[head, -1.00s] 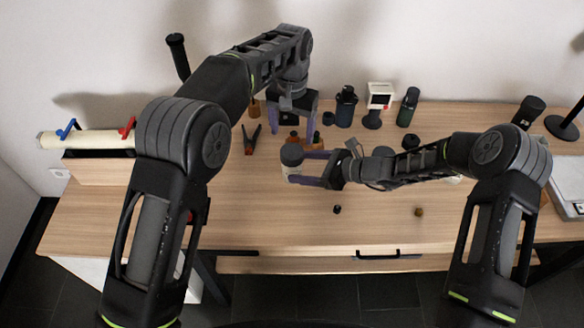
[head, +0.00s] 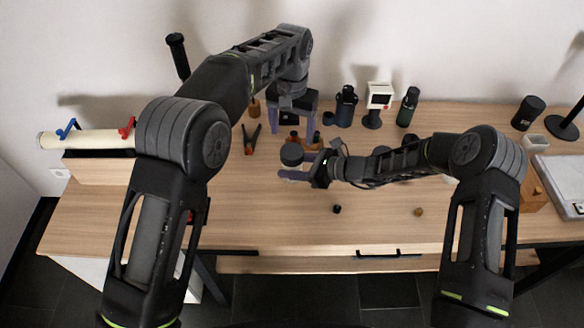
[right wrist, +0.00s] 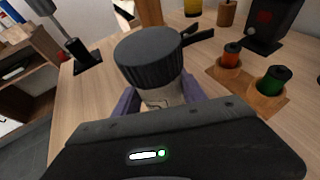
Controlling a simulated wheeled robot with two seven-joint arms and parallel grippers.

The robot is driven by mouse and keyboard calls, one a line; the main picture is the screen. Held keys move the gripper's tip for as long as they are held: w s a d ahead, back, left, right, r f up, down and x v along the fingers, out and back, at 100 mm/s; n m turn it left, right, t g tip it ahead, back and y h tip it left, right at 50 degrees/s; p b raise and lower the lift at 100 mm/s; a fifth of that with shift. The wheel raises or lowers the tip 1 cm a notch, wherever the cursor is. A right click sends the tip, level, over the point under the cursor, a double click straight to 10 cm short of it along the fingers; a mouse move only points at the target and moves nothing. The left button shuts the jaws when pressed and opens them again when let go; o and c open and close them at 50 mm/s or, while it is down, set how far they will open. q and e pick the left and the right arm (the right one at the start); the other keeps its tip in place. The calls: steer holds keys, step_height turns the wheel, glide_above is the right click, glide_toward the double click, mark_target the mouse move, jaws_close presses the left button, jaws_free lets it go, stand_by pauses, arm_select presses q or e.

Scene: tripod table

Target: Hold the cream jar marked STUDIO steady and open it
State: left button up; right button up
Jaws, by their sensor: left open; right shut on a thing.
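The cream jar (right wrist: 166,95) has a dark grey ribbed lid (right wrist: 150,58), which is on it; faint lettering on its body is too small to read. In the head view the lid (head: 292,154) faces up toward the camera and the body is mostly hidden. My right gripper (head: 295,166) is shut around the jar's body, below the lid; its purple fingers also show in the right wrist view. My left gripper (head: 292,110) is open and empty, behind the jar in the head view, fingers pointing down and apart from the lid.
A wooden holder (right wrist: 245,90) with orange- and green-topped bottles stands near the jar. Pliers (head: 251,139) lie to its left. Dark bottles (head: 346,107) and a white device (head: 379,97) stand at the back. Two small pieces (head: 337,209) (head: 418,211) lie on the clear front area.

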mark_target(292, 151)
jaws_close()
stand_by(0.6)
arm_select(q)
steer(key=m, duration=0.4)
steer(key=shift+m, duration=0.4)
steer(key=m, duration=0.4)
steer(key=shift+m, duration=0.3)
steer(key=m, duration=0.8)
steer(key=shift+m, duration=0.3)
steer(key=shift+f, duration=0.15)
steer(key=shift+f, duration=3.9)
